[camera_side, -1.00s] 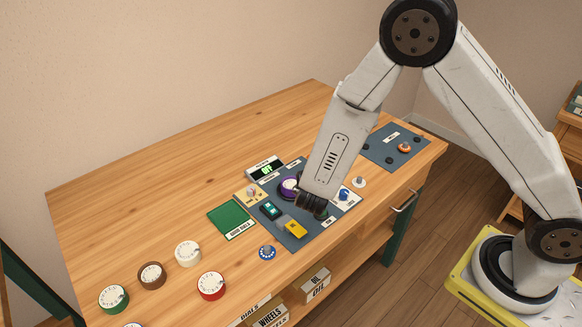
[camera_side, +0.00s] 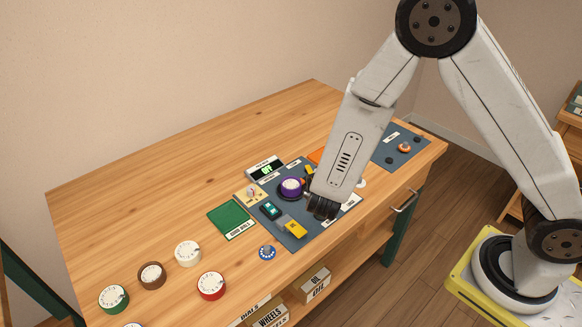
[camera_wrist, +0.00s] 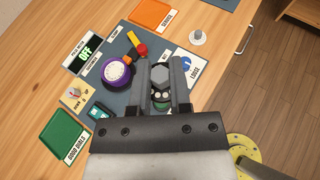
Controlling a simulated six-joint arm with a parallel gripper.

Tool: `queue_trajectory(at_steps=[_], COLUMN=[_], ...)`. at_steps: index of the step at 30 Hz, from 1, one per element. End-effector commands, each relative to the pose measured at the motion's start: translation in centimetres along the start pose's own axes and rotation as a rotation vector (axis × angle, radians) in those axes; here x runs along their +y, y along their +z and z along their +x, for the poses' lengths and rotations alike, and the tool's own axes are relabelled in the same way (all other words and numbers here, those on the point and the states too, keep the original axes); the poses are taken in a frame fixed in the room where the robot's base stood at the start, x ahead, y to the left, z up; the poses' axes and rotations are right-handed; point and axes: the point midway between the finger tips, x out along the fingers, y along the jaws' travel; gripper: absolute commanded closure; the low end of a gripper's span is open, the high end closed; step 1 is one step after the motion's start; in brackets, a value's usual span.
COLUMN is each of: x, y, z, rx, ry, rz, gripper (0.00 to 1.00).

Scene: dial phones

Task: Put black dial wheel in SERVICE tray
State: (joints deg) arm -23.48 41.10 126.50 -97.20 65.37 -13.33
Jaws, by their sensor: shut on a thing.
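My gripper (camera_wrist: 162,75) is shut on a small dark piece with light spots (camera_wrist: 161,92), seen between the fingers in the wrist view. It looks like the black dial wheel, but the fingers hide much of it. In the side view my arm covers the held piece. The orange SERVICE tray (camera_wrist: 151,14) lies beyond the gripper, at the top of the wrist view. In the side view only a bit of the orange tray (camera_side: 316,156) shows behind my arm. The tray's visible part looks empty.

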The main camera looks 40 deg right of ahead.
Motion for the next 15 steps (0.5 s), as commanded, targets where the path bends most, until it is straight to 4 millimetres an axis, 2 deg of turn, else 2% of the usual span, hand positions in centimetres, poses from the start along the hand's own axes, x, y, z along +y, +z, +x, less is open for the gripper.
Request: queue_trajectory(at_steps=[8, 15], x=[0.7, 2.4], y=[1.1, 4.2], z=[0.1, 0.0], rx=[0.000, -0.002], ry=[0.037, 0.151], rz=[-0.013, -0.056], gripper=[1.00, 1.00])
